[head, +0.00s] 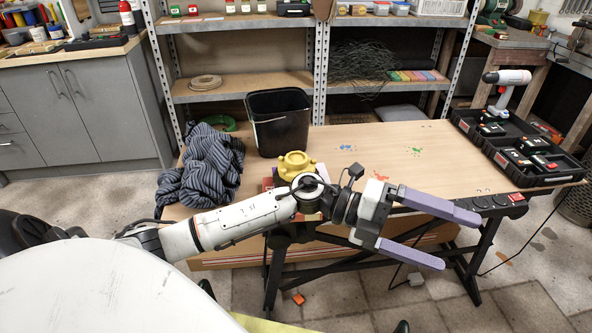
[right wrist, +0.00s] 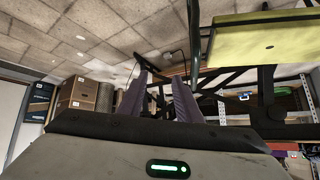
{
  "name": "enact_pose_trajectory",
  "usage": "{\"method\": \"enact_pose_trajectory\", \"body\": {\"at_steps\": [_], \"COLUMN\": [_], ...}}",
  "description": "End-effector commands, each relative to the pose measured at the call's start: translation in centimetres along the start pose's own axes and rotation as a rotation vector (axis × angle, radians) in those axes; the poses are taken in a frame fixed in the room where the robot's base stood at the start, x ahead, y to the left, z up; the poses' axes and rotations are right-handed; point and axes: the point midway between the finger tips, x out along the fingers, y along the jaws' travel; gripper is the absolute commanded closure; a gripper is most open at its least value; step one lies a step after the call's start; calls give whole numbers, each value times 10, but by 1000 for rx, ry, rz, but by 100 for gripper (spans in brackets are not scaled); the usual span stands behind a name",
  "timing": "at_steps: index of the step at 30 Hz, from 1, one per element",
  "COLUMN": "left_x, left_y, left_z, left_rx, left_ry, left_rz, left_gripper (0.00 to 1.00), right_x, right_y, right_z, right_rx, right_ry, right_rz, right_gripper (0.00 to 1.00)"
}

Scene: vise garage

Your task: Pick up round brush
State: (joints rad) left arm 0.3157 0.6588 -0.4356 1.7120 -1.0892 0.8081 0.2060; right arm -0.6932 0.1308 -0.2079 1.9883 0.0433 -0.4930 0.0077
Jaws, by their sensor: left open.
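I cannot make out a round brush in either view. My left gripper (head: 460,242) is open and empty, its two purple fingers spread apart, at the front edge of the workbench (head: 450,153). My left arm crosses in front of the near side of the bench and hides part of it. A yellow round lobed part (head: 295,163) stands on the bench just behind that arm. My right gripper (right wrist: 161,82) shows in the right wrist view, its purple fingers apart with nothing visible held between them.
A black bin (head: 280,125) and a striped cloth (head: 203,165) take up the bench's left side. An open black tool case (head: 510,150) with a drill (head: 507,85) stands at the right. The bench middle is mostly clear. Cardboard boxes (right wrist: 76,97) show in the right wrist view.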

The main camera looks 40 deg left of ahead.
Motion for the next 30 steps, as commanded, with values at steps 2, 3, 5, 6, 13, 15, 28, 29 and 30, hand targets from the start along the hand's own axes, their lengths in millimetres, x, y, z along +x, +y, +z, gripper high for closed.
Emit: {"method": "enact_pose_trajectory", "body": {"at_steps": [2,3,5,6,13,15,28,29,30], "left_x": [-22,-39,-72,-99,-263,-296,-336,-336,-335], "left_y": [14,22,33,37,18,8,28,33,38], "left_z": [18,30,52,68,139,146,154,155,156], "left_rx": [189,263,352,397,427,398,337,337,337], "left_ry": [93,128,162,171,86,55,16,16,15], "left_rz": [208,323,507,633,1219,1316,1443,1443,1443], "left_gripper": [4,4,4,4,4,4,4,4,4], "right_x": [6,7,9,11,16,16,19,19,20], "right_y": [0,0,-1,-1,-2,-2,-2,-2,-2], "right_z": [5,6,7,8,11,11,11,11,12], "right_rx": [-1,-2,-2,-3,-6,-6,-8,-8,-8], "right_ry": [0,0,1,2,5,7,14,14,13], "right_rz": [-2,-3,-4,-5,-9,-9,-11,-11,-11], "right_gripper": [69,69,69,69,69,69,69,69,69]}}
